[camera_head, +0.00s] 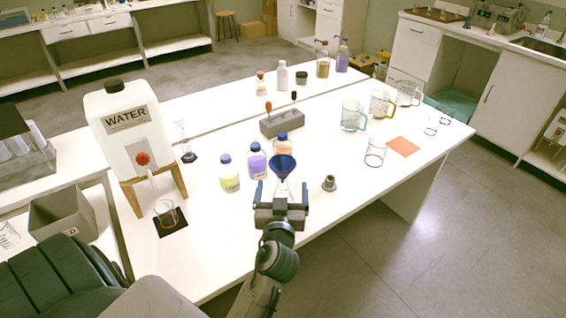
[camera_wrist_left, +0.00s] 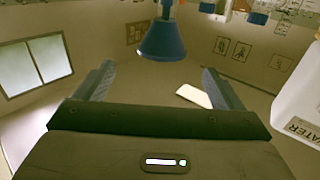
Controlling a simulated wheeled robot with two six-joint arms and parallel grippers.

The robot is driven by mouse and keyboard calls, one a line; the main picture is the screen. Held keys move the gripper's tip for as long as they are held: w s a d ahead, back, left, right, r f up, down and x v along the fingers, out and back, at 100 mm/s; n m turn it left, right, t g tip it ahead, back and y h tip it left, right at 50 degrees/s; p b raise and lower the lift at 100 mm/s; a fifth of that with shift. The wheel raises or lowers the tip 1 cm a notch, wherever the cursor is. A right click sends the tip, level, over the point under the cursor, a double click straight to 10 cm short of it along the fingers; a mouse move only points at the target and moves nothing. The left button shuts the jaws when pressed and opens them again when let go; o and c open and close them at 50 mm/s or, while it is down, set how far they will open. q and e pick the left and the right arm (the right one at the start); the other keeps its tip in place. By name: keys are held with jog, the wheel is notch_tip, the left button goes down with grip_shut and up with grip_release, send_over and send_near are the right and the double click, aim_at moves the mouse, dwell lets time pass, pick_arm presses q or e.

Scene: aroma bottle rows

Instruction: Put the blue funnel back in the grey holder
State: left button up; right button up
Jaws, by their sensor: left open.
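The blue funnel (camera_head: 283,166) stands mouth up in the head view, its stem going down into what looks like a clear glass vessel (camera_head: 281,186). My left gripper (camera_head: 281,189) is open just in front of it, fingers spread to either side and holding nothing. In the left wrist view the funnel (camera_wrist_left: 161,43) appears inverted, beyond the gap between the open fingertips (camera_wrist_left: 158,70). My right gripper is not in view.
Bottles with yellow (camera_head: 230,176), purple (camera_head: 257,163) and orange (camera_head: 282,146) contents stand left of and behind the funnel. A grey block (camera_head: 290,125) holds a red-topped tool behind them. The table's front edge is close.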

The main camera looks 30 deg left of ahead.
aim_at(282, 172)
pick_arm(q)
jog(key=x, duration=0.3)
jog(key=shift+w+a+r+p, duration=0.1)
jog(key=shift+a+p, duration=0.05)
jog(key=shift+p, duration=0.25)
jog(key=shift+w+a, duration=0.15)
jog(key=shift+w, duration=0.1)
jog(key=p+x, duration=0.1)
jog(key=x, duration=0.1)
jog(key=p+x, duration=0.1)
jog(key=x, duration=0.1)
jog(key=shift+a+r+p, duration=0.2)
jog(key=shift+p, duration=0.15)
jog(key=shift+w+a+f, duration=0.1)
jog(key=shift+w+a, duration=0.05)
jog(key=shift+w, duration=0.15)
jog(key=shift+c, duration=0.9)
jog(key=c, duration=0.9)
jog(key=shift+o, duration=0.2)
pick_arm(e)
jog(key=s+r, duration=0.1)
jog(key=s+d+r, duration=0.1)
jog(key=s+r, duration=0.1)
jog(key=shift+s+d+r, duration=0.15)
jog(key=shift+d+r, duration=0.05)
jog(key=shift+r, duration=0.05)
